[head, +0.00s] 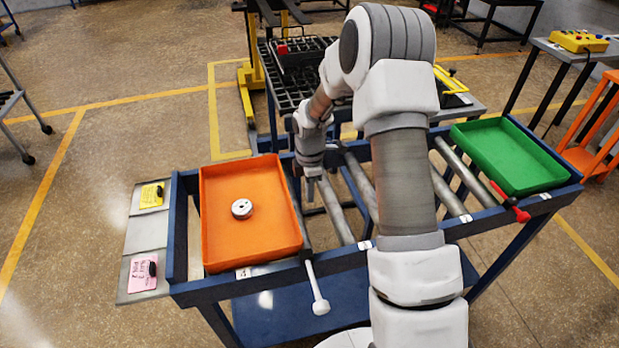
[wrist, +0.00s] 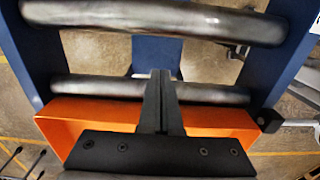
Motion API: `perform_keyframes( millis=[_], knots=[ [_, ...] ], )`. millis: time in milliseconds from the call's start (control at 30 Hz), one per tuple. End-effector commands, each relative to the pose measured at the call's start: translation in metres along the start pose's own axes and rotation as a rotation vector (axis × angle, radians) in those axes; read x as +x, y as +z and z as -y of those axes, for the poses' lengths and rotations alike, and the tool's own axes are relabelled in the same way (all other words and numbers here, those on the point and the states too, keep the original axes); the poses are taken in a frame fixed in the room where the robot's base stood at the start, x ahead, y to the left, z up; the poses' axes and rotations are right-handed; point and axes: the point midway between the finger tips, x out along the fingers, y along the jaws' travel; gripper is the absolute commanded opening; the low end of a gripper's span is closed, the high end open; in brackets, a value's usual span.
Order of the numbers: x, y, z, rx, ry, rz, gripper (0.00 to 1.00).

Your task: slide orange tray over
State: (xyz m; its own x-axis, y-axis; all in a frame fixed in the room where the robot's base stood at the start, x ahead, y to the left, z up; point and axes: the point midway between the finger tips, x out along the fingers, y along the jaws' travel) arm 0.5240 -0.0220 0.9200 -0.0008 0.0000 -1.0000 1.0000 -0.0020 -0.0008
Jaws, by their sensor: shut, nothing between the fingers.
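The orange tray (head: 225,250) lies at the left end of a blue roller table, with a small round silver-white part (head: 242,208) inside it. My gripper (head: 311,194) is shut and empty, pointing down just right of the tray's right wall. In the wrist view the closed black fingers (wrist: 160,75) reach past the rim of the orange tray (wrist: 75,122) and over a roller. I cannot tell whether they touch the tray wall.
Bare rollers (head: 448,185) run right towards a green tray (head: 510,155) at the far end. A red handle (head: 511,203) and a white-knobbed lever (head: 317,290) sit along the front rail. Yellow (head: 151,195) and pink (head: 143,271) tags lie left. My arm hides the middle.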

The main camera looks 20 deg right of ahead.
Motion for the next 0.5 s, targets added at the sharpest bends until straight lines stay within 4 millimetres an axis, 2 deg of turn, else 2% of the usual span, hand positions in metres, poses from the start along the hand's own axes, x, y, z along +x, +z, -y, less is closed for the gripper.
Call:
perform_keyframes(
  millis=[33, 233, 500],
  knots=[
    [0.011, -0.001, 0.001, -0.001, -0.004, 0.0, 0.0],
    [0.007, -0.03, 0.0, -0.003, 0.001, 0.0, 0.0],
    [0.008, -0.04, 0.0, 0.0, 0.001, 0.0, 0.0]
  ],
)
